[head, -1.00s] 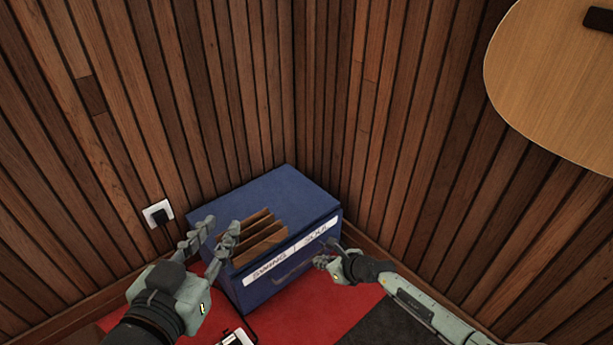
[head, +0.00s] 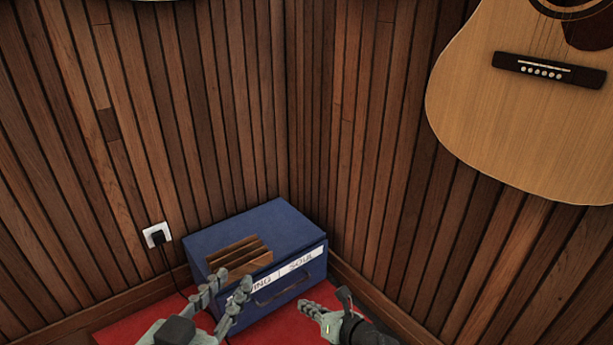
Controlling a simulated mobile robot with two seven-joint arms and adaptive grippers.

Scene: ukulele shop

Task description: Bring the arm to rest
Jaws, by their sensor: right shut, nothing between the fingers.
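My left gripper (head: 226,294) is at the bottom of the head view, its two fingers spread apart with nothing between them. It is in front of the left part of a blue box and hides some of its front. My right gripper (head: 308,306) is low and to the right, in front of the box's right front corner. Its fingers are together and it holds nothing. Both forearms are mostly cut off by the bottom edge.
The blue box (head: 305,237) stands in the corner on a red carpet (head: 140,328), with brown slats on top and a white label strip. A wall socket with a plug (head: 157,236) is at left. A guitar (head: 510,110) hangs at upper right.

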